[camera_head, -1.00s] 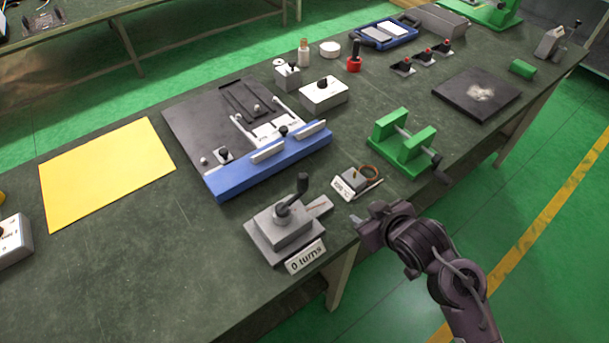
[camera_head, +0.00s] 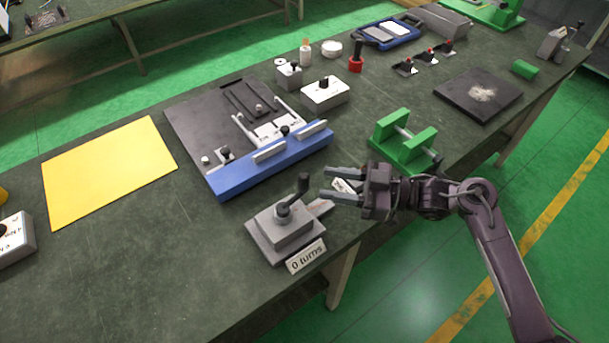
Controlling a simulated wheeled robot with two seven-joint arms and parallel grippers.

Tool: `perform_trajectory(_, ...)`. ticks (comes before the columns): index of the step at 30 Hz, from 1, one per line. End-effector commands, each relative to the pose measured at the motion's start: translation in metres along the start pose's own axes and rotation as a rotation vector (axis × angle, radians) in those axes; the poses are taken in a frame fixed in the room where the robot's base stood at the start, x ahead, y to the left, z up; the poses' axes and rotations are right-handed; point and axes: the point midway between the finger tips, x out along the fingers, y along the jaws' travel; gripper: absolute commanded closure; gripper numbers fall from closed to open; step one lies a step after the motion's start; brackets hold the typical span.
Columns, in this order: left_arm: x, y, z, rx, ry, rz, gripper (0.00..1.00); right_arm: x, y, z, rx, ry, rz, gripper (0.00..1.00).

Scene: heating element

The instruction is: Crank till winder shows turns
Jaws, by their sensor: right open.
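The winder (camera_head: 285,230) is a grey stepped block near the front edge of the bench. Its dark crank handle (camera_head: 302,185) stands up from the top, with the knob at the upper right. The sign on its front (camera_head: 306,257) reads "0 turns". My right gripper (camera_head: 328,184) is open and empty, to the right of the crank, its two fingers pointing left toward it without touching. My left gripper is not in view.
A green stand (camera_head: 404,140) is behind my right gripper. A small tagged part (camera_head: 343,186) is mostly hidden by the gripper. A blue-fronted black fixture (camera_head: 270,165) lies behind the winder.

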Motion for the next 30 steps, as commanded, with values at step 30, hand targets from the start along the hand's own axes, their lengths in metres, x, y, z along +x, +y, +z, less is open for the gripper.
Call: perform_trajectory(30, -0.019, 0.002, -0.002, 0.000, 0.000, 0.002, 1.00, 0.064, 0.000, 0.000, -0.003, -0.003, 0.003, 0.92)
